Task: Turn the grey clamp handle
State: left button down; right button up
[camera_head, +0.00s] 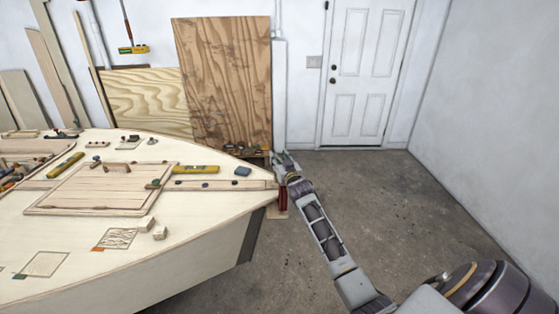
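My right gripper (284,161) is at the pointed end of the plywood hull (215,210), beside its tip. Its fingers look spread apart, though they are small here. A red clamp body (283,198) shows just below the gripper, at the hull's tip. I cannot make out the grey clamp handle apart from the grey gripper, and I cannot tell whether they touch. My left gripper is not in view.
On the deck lie a framed hatch panel (100,188), a yellow level (195,170), a dark blue block (243,171) and small wooden blocks (146,224). Plywood sheets (225,80) lean on the back wall. The concrete floor (410,195) at right is clear, before a white door (365,75).

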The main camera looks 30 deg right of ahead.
jog(key=shift+s+f, duration=0.1)
jog(key=shift+s, duration=0.1)
jog(key=shift+s+a, duration=0.15)
jog(key=shift+s, duration=0.05)
jog(key=v, duration=1.1)
dwell(0.5)
jog(key=shift+s, duration=0.1)
jog(key=shift+f, duration=0.1)
